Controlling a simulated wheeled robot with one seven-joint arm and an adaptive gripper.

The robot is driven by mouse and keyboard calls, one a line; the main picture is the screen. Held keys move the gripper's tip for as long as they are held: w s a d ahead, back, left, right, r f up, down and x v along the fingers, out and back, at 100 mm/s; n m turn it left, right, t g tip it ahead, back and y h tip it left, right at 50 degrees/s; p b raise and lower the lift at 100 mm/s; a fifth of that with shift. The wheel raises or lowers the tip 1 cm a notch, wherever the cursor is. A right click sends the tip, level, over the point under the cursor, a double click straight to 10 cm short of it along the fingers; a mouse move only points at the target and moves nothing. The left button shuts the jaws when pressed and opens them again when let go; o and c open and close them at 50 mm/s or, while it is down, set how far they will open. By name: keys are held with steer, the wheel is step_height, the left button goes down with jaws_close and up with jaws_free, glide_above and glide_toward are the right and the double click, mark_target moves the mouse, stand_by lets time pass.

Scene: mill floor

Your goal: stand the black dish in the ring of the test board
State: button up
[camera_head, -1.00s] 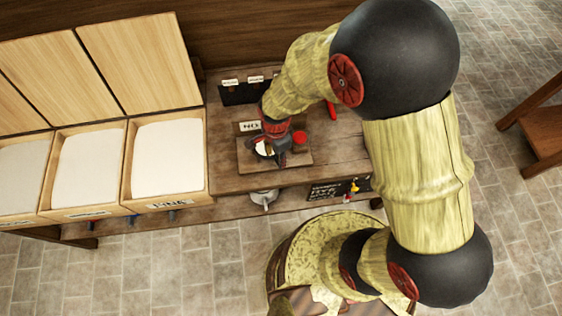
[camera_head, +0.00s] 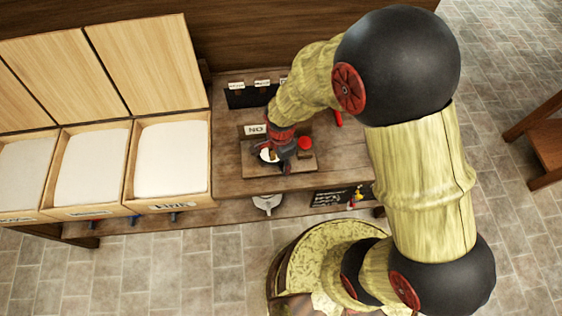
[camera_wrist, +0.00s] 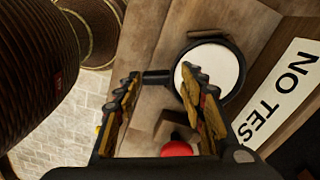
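In the wrist view a round black-rimmed dish (camera_wrist: 215,70) with a white face lies just beyond my right finger, which overlaps its near edge. A short dark bar (camera_wrist: 157,77) reaches left from it across the gap between the fingertips. My gripper (camera_wrist: 160,74) is open, its fingers wide apart; I see nothing clamped between them. In the head view my gripper (camera_head: 284,156) is low over the wooden test board (camera_head: 304,166), and the white face shows beside it. I cannot tell the ring apart from the dish's dark rim.
A red round knob (camera_head: 305,143) is on the board, close to my gripper. Bins of white flour (camera_head: 168,163) are at left. A white pot (camera_head: 266,203) and a chalkboard (camera_head: 332,196) are on the shelf below.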

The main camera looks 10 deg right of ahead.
steer(key=o, duration=0.4)
steer(key=shift+c, duration=0.2)
steer(key=shift+r, duration=0.15)
step_height(320, 180, up, 12)
stand_by(0.3)
